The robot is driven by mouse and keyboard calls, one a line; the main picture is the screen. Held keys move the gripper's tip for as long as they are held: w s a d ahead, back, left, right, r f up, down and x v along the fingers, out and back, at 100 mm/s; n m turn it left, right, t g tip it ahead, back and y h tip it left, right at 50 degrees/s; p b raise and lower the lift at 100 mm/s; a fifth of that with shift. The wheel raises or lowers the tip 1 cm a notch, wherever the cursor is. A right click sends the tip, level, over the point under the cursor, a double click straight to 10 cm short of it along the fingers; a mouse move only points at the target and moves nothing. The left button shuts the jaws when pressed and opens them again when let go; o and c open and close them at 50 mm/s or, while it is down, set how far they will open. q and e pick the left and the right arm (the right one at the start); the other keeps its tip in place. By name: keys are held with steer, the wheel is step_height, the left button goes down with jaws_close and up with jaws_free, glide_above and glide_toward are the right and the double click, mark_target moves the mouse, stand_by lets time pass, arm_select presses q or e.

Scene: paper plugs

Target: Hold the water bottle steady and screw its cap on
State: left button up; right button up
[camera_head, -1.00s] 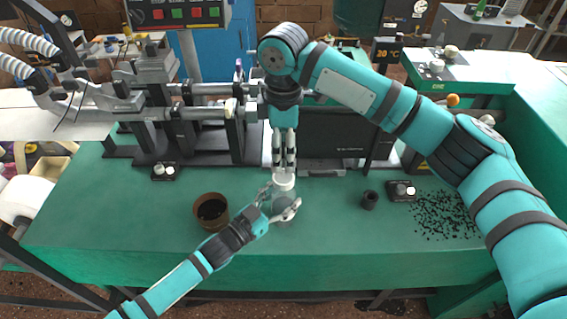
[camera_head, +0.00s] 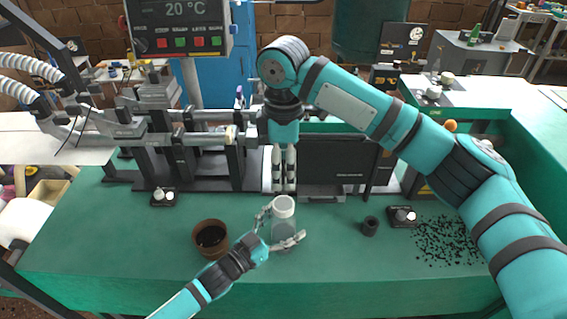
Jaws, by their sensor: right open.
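The water bottle (camera_head: 284,230) stands upright on the green bench, clear greyish with a white cap (camera_head: 284,207) at its top. My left gripper (camera_head: 284,224) reaches in from the lower left with one finger on each side of the bottle's body and is shut on it. My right gripper (camera_head: 284,186) points straight down from above, its two fingers parted and empty. Its fingertips are just above or behind the cap in the picture; the exact gap is hard to tell. How tightly the cap sits on the bottle cannot be seen.
A brown bowl (camera_head: 210,239) stands left of the bottle. A small black cup (camera_head: 370,226), a small box with knobs (camera_head: 403,217) and scattered black granules (camera_head: 446,240) lie to the right. Bench space around the bottle is clear.

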arm_select(q)
steer(key=shift+s+a, duration=0.1)
steer(key=v, duration=1.1)
steer(key=shift+s+a, duration=0.25)
